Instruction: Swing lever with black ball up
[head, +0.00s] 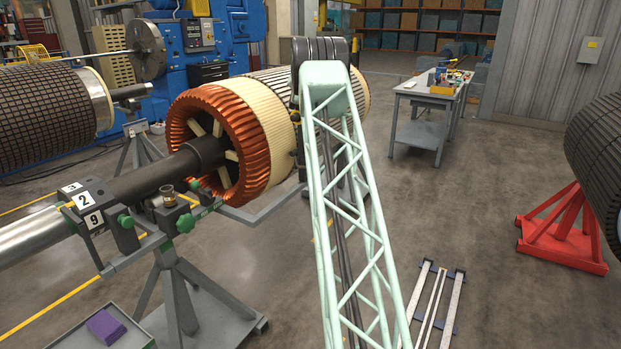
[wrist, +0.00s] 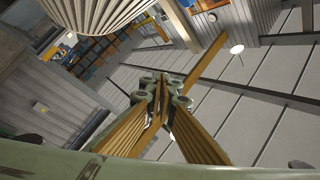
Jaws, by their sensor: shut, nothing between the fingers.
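I cannot make out a lever with a black ball in either view. The rotor (head: 222,150), with copper windings and a cream band, rests by its dark shaft on a grey stand (head: 175,285) with green knobs in the head view. My pale green lattice arm covers the rotor's right part and the area behind it. My gripper (wrist: 160,90) shows in the wrist view, its two brown fingers meeting at the tips with nothing between them. It touches nothing that I can see. In the head view it is hidden behind my arm.
A workbench (head: 432,100) stands at the back right, and a red stand (head: 562,240) holds a dark rotor (head: 600,150) at the far right. Another rotor (head: 50,110) is at the left. A tray (head: 75,335) with a purple block (head: 105,326) is at the front left. Floor right of my arm is mostly clear.

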